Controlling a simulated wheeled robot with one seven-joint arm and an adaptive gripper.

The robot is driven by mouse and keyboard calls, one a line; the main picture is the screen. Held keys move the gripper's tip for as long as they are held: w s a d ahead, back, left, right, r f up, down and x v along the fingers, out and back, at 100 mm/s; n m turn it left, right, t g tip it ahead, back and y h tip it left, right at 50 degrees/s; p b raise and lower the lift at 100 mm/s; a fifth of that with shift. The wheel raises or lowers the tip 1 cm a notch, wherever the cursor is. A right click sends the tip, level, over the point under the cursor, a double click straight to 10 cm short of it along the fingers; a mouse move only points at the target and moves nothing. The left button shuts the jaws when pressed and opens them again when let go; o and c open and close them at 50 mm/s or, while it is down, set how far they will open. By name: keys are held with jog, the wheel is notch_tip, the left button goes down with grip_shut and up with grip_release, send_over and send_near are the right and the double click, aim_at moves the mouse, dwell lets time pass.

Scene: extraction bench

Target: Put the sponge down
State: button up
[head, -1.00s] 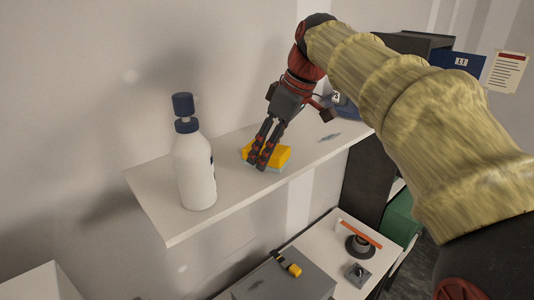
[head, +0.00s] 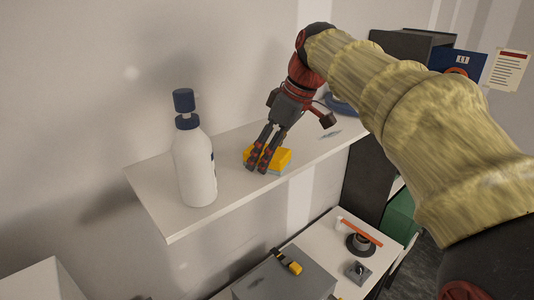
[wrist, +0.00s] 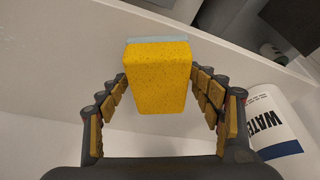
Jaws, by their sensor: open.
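The yellow sponge (head: 281,159) lies on the white wall shelf (head: 232,182), and part of it is hidden behind my fingers in the head view. In the wrist view the sponge (wrist: 158,78) shows its yellow face and a pale blue-grey layer along its far edge. My gripper (head: 257,167) points down at the sponge. In the wrist view my gripper (wrist: 160,105) is open, with a finger on each side of the sponge and a visible gap on both sides.
A white bottle with a blue cap (head: 195,165) stands on the shelf left of the sponge; its label shows in the wrist view (wrist: 270,125). A blue object (head: 341,104) sits farther right on the shelf. Below are a grey box (head: 285,280) and a white table (head: 325,245).

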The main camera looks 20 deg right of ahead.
jog(key=shift+r+p, duration=0.4)
jog(key=shift+r, duration=0.1)
jog(key=v, duration=1.2)
jog(key=s+a+f+m+h, duration=0.1)
jog(key=s+f+m, duration=0.2)
jog(key=s+f, duration=0.4)
jog(key=s+a+f+m+t+h, duration=0.1)
jog(key=s+f+m, duration=0.2)
jog(key=s+f, duration=0.4)
jog(key=s+a+f+m+t+h, duration=0.1)
jog(key=s+f+m, duration=0.2)
jog(key=s+f, duration=0.4)
notch_tip(320, 180, down, 10)
jog(key=shift+r, duration=0.2)
jog(key=shift+a, duration=0.15)
notch_tip(320, 180, down, 23)
jog(key=b, duration=2.3)
